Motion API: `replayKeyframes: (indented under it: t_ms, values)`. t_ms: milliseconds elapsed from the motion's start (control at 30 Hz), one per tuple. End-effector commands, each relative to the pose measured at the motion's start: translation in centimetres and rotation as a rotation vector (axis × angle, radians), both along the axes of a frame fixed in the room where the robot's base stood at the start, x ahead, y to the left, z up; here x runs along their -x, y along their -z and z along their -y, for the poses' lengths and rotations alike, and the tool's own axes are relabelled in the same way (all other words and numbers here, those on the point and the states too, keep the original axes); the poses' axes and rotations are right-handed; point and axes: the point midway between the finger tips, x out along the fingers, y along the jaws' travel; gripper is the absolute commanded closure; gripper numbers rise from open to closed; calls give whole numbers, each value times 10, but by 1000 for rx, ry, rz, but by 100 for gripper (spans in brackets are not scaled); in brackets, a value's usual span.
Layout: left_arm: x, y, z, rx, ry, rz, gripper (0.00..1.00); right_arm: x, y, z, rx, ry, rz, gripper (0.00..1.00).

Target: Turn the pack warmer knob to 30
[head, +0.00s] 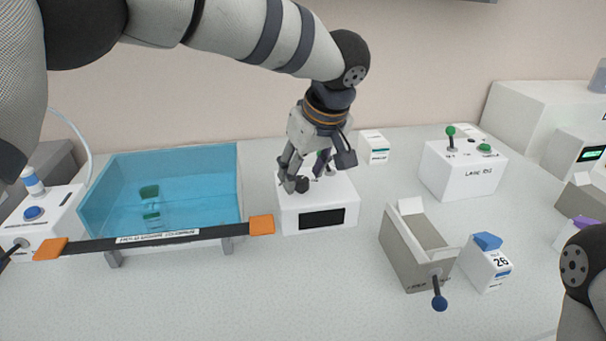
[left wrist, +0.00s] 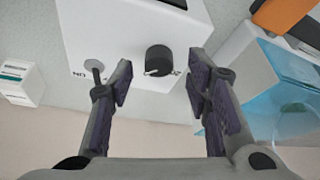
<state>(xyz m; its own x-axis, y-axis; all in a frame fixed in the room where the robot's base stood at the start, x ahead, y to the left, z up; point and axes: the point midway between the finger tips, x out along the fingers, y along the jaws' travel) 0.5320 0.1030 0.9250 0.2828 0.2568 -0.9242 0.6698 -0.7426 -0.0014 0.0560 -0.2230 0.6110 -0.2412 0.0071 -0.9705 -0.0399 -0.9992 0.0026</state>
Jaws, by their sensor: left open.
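The white box with a dark display (head: 321,217), apparently the pack warmer, stands on the bench at mid-picture in the head view. My left gripper (head: 306,178) is over its top, pointing down, open and empty. In the left wrist view the black round knob (left wrist: 158,60) lies between the two spread fingers (left wrist: 158,82), just ahead of their tips, with no contact visible. A pale pointer mark shows at the knob's near edge; the scale is too small to read. In the head view the gripper largely hides the knob. My right gripper is out of view.
A small toggle switch (left wrist: 95,66) sits beside the knob, close to one finger. A blue transparent tank (head: 190,165) with an orange-ended bar (head: 150,239) stands left. A grey bin with a blue-tipped lever (head: 410,250) and a white box (head: 462,170) stand right.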

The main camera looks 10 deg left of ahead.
Motion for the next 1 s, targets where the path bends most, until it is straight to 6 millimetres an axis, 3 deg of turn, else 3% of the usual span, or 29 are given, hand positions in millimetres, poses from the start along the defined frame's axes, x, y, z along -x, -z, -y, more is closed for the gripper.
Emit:
replayKeyframes:
  t_ms: [133, 400, 467, 600, 1000]
  values:
    - [-4, 14, -4, 0, 0, 0, 56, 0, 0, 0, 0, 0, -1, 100]
    - [-5, 16, -5, 1, 0, 2, 56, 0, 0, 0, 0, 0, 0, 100]
    - [-5, 16, -5, 1, 0, 2, 67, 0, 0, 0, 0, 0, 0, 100]
    - [-5, 16, -5, 1, 0, 2, 99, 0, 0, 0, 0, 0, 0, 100]
    - [-6, 17, -4, 1, -56, 0, 100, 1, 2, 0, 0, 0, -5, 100]
